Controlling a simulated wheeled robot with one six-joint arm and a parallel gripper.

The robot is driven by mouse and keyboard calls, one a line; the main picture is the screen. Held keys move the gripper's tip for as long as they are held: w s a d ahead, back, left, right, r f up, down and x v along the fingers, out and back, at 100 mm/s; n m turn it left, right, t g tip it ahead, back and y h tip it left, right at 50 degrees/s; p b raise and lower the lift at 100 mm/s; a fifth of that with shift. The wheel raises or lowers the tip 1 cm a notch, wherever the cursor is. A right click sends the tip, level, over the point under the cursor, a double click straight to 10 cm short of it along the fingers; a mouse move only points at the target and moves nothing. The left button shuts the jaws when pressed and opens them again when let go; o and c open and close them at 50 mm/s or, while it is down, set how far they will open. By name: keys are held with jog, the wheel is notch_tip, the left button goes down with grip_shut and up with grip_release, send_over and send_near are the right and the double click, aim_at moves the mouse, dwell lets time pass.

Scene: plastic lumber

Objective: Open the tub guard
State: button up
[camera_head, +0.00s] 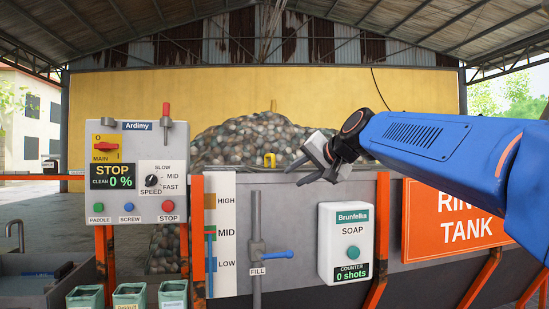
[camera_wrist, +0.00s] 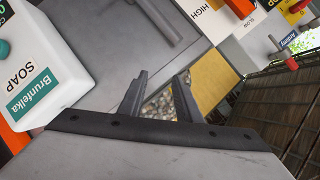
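My gripper (camera_head: 296,176) is over the upper front edge of the grey tub (camera_head: 300,187), near the middle of the head view. Its two fingers are apart with nothing between them; they also show apart in the wrist view (camera_wrist: 162,82). A small yellow fitting (camera_head: 269,159) stands at the tub's upper edge, left of the fingertips and apart from them. I cannot clearly make out which part is the tub guard or how it is set. Behind the edge lies a heap of mixed plastic pieces (camera_head: 245,138).
A control panel (camera_head: 138,172) reading STOP and 0 % stands left. A level gauge (camera_head: 221,233), a fill pipe with a blue lever (camera_head: 278,254) and a white soap dispenser (camera_head: 346,243) are on the tub's front. The dispenser is close beside my gripper in the wrist view (camera_wrist: 45,70).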

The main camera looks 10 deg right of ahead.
jog(key=m+t, duration=0.2)
send_near(271, 156)
jog(key=s+d+r, duration=0.2)
jog(key=d, duration=0.1)
jog(key=shift+y, duration=0.3)
jog(key=x, duration=1.7)
jog(key=shift+d+f, duration=0.15)
jog(key=shift+f, duration=0.15)
grip_shut()
